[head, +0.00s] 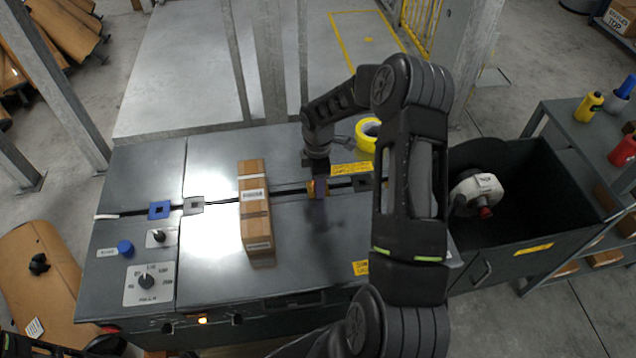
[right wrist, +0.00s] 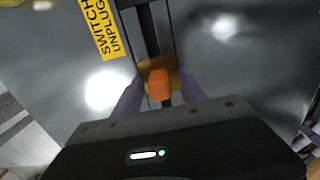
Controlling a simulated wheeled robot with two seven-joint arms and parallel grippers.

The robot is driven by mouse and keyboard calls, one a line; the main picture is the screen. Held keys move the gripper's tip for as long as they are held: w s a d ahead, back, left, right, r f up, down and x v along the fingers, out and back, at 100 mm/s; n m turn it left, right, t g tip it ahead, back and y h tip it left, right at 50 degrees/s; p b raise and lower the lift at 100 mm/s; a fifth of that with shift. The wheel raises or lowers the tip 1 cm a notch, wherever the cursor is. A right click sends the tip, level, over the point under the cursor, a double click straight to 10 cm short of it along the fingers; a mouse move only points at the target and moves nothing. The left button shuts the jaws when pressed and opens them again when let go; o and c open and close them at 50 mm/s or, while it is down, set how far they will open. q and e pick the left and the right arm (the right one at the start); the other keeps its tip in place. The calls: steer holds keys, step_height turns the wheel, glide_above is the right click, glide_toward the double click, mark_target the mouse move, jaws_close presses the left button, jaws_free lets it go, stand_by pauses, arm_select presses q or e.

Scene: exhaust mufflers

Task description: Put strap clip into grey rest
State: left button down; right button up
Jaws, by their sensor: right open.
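The orange strap clip (head: 311,188) sits on the dark strap line across the grey bench, right of the cardboard box. In the right wrist view the clip (right wrist: 160,84) shows as an orange block on a brownish-yellow plate. My right gripper (head: 319,188) points down over the clip. Its purple fingers (right wrist: 158,96) are open, one on each side of the clip; I cannot tell whether they touch it. The grey rest (head: 187,207), a plate with a square opening, lies on the strap line left of the box.
A blue square-holed plate (head: 153,212) lies just left of the grey rest. A tall cardboard box (head: 255,225) stands between the grey rest and the clip. Yellow tape (head: 362,127) is behind my right arm. A control panel (head: 133,292) is at front left, a dark bin (head: 545,225) at right.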

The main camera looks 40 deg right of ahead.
jaws_close()
stand_by(0.6)
